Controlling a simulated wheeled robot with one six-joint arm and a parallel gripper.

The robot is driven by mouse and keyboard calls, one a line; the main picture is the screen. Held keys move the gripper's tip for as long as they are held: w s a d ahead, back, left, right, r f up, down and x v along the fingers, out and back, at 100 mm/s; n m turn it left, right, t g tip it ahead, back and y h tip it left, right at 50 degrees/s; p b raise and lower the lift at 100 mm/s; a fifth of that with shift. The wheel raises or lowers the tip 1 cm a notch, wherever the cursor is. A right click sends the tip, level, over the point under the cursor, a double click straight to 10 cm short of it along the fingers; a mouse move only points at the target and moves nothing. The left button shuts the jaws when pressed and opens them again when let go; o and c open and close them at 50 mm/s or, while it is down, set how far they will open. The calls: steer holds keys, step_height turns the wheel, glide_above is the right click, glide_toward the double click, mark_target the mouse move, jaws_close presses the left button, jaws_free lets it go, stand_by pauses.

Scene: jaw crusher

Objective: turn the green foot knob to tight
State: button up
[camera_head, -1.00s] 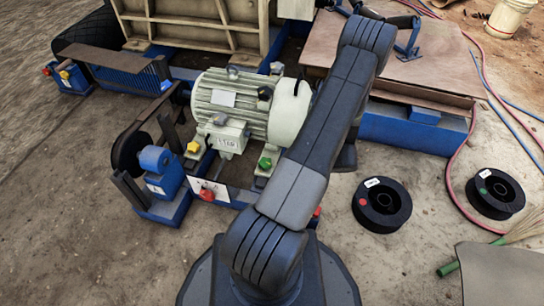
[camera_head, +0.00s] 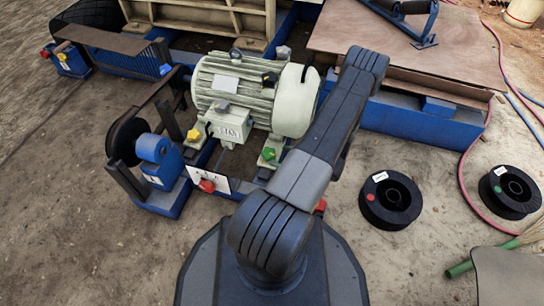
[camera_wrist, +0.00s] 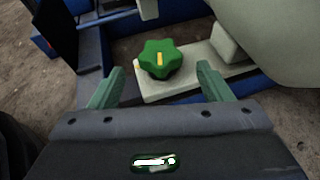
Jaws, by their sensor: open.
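The green foot knob (camera_wrist: 160,59) is a lobed knob with a yellow mark on top, sitting on a pale motor foot (camera_wrist: 190,82). It also shows in the head view (camera_head: 268,153), just left of my arm. In the wrist view the yellow mark points nearly straight up the picture. My gripper (camera_wrist: 158,82) is open, with one green finger on each side of the knob's near side. The fingers look apart from the knob, and nothing is between them. In the head view my arm hides the gripper.
The cream motor (camera_head: 250,95) stands behind the knob. A yellow knob (camera_head: 194,135) and a red knob (camera_head: 207,186) are to its left. A blue bearing block (camera_head: 158,160) stands further left. Two black spools (camera_head: 390,200) lie on the ground at right.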

mark_target(269, 154)
steer(key=shift+b+x, duration=0.65)
steer(key=shift+x, duration=2.1)
steer(key=c, duration=1)
steer(key=m+t+h, duration=0.1)
steer(key=m+h, duration=0.1)
steer(key=m+t+h, duration=0.1)
steer(key=m+t, duration=0.1)
steer(key=a+m+t+h, duration=0.1)
steer(key=m+t+h, duration=0.1)
steer(key=shift+s+h, duration=0.3)
steer(key=shift+s, duration=0.05)
steer(key=shift+a+m+t+h, duration=0.1)
steer(key=shift+m+t+h, duration=0.5)
steer(key=shift+m+h, duration=1.5)
steer(key=shift+w+r, duration=0.1)
